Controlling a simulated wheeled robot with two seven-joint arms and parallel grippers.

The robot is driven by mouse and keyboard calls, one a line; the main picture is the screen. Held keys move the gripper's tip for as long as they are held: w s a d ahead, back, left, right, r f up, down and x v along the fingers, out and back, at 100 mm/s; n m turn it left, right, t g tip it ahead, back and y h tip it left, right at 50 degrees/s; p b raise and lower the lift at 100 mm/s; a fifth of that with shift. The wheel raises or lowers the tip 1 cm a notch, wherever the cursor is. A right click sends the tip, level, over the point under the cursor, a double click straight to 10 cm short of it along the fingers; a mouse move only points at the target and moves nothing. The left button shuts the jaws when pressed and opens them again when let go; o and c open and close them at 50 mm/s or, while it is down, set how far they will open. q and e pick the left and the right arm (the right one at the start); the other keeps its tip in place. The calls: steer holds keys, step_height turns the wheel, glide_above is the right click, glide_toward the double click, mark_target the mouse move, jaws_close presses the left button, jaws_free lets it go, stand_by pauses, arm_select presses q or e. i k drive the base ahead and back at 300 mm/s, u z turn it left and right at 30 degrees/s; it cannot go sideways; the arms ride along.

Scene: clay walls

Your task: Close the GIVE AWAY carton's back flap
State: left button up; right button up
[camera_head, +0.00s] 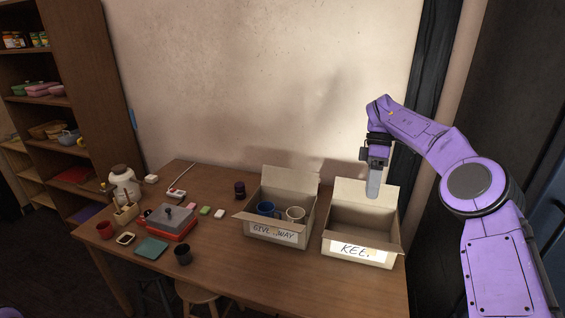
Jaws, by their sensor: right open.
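The GIVE AWAY carton (272,232) stands open on the table, its label facing the front. Its back flap (290,181) stands up, tilted slightly back toward the wall. A blue mug (265,209) and a cream mug (295,214) sit inside it. My left gripper is out of view.
The KEEP carton (358,250) stands open close on the right. A dark purple jar (240,189) stands left of the GIVE AWAY carton's back flap. The table's front right (300,280) is clear.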

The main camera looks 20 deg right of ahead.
mark_target(300, 181)
steer(key=i, duration=1.8)
